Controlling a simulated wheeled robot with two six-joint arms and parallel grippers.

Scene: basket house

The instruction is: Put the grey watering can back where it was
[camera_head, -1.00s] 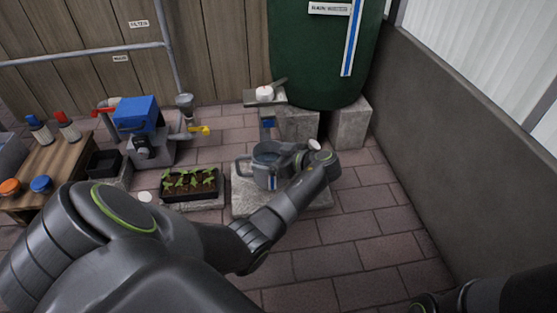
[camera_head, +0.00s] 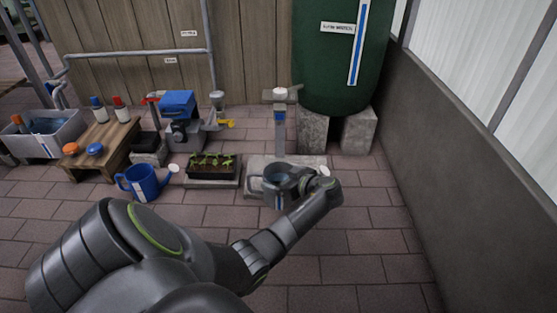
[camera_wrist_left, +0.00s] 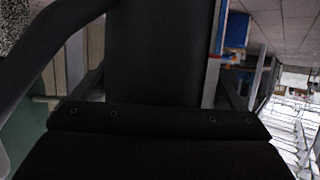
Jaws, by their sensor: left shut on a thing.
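The grey watering can (camera_head: 270,186) looks upright, with an open top and a loop handle on its left. My left gripper (camera_head: 303,181) is shut on it at its right side, and my fingers are largely hidden. In the head view the can overlaps the front of a pale stone slab (camera_head: 256,163) below the tap post; I cannot tell how high it is held. The left wrist view is mostly covered by dark gripper parts (camera_wrist_left: 155,130), and the can is not clear there. My right gripper is not in view.
A blue watering can (camera_head: 145,183) stands on the paving at left. A seedling tray (camera_head: 212,171) sits on its own slab between the cans. The tap post (camera_head: 280,130) rises behind, beside the green barrel (camera_head: 338,70). A wall (camera_head: 430,140) borders the right; paving in front is clear.

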